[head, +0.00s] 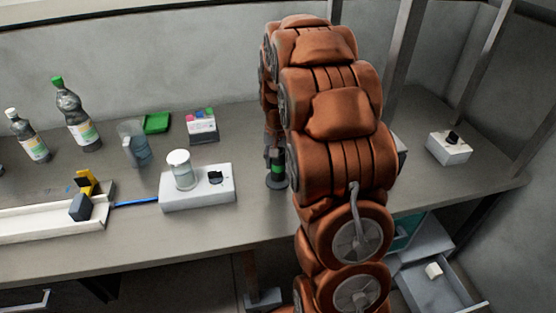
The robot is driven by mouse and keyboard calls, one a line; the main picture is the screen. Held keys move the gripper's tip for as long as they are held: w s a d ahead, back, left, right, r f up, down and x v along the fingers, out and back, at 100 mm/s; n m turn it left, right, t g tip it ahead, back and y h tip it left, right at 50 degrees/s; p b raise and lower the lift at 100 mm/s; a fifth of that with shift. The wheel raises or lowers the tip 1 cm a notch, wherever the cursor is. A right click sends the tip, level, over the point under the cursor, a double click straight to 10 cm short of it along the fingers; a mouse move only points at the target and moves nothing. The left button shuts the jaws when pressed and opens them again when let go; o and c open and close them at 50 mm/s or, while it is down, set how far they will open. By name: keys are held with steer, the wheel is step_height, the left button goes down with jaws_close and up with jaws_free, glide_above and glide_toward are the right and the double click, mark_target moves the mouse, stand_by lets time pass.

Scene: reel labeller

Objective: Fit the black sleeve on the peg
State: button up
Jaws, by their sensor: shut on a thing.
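My gripper (276,168) is partly in view just left of my large orange-brown arm, pointing down over the bench. It is dark with a green band, and its fingers are small and partly hidden by my arm. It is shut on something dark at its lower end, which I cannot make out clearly. No black sleeve can be told for certain. A white block (448,150) at the right bears a short black upright piece (453,137); I cannot tell whether this is the peg.
Left of my gripper, a white box (198,197) carries a white cylinder (182,172). A clear cup (134,143), green item (156,123), small coloured-top box (202,126) and bottles (78,118) stand behind. A white tray (40,223) lies left. An open drawer (437,285) is lower right.

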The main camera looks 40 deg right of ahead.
steer(key=o, duration=1.3)
steer(key=shift+c, duration=0.2)
step_height(320, 180, up, 12)
steer(key=s+a+f+n, duration=0.1)
steer(key=s+a+n, duration=0.1)
steer(key=s+a, duration=0.5)
steer(key=s+a+f+n+g, duration=0.1)
steer(key=s+a+n, duration=0.2)
steer(key=s+a, duration=0.4)
steer(key=s+a+f+n, duration=0.1)
steer(key=s+a, duration=0.5)
steer(key=s, duration=1)
steer(key=shift+s+a+f+n+g, duration=0.15)
steer(key=shift+a+f+n+g, duration=0.25)
steer(key=shift+n, duration=0.5)
